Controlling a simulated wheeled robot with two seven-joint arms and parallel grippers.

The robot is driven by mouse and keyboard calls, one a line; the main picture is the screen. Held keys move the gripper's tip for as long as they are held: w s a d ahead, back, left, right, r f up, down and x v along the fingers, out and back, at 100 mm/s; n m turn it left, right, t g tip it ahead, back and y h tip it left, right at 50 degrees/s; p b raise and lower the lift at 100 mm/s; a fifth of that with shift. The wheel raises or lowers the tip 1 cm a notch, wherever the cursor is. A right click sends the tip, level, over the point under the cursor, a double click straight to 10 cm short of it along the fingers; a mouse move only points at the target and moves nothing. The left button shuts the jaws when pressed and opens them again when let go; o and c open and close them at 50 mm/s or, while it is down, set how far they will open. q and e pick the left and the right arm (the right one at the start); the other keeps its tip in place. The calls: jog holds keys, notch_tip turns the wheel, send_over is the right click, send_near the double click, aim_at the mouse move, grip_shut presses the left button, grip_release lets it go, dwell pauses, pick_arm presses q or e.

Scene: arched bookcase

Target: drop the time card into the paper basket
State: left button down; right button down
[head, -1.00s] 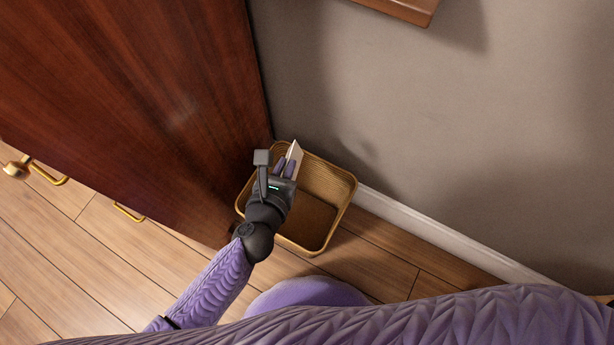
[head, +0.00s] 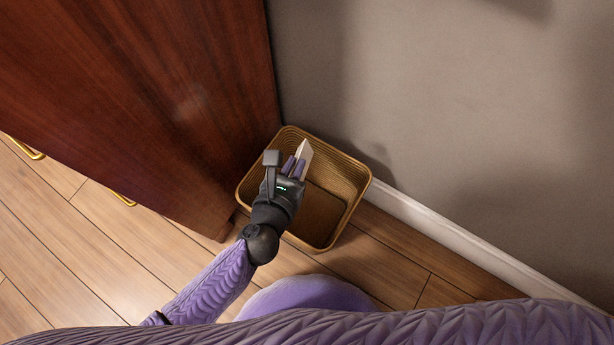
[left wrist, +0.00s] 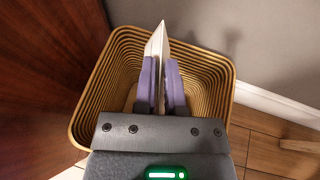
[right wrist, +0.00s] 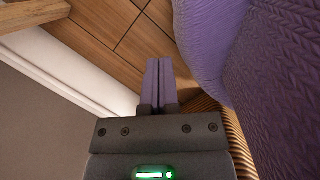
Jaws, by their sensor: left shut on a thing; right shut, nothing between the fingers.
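The time card (head: 304,151) is a thin pale card. My left gripper (head: 294,167) is shut on it, and the card sticks out beyond the fingertips. The paper basket (head: 343,170) is a tan, ribbed, open-topped bin on the floor. In the head view the card and fingers are over the basket's opening. In the left wrist view the card (left wrist: 159,42) stands between the purple fingers, with the basket (left wrist: 212,68) around and below them. I cannot tell the height above the rim. My right gripper (right wrist: 158,84) is shut and empty; the basket's ribbed side (right wrist: 234,140) shows beside it.
A dark red-brown wooden cabinet (head: 150,90) stands close on the basket's left. A grey wall (head: 450,110) with a white skirting board (head: 430,227) runs behind and to the right. Wooden floor (head: 385,270) is clear in front of the basket.

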pick_arm(q)
jog(key=shift+f, duration=0.2)
pick_arm(e)
jog(key=shift+w+r, duration=0.5)
jog(key=shift+w, duration=0.1)
pick_arm(q)
jog(key=c, duration=0.6)
grip_release()
jog(key=shift+c, duration=0.2)
jog(key=shift+r, duration=0.1)
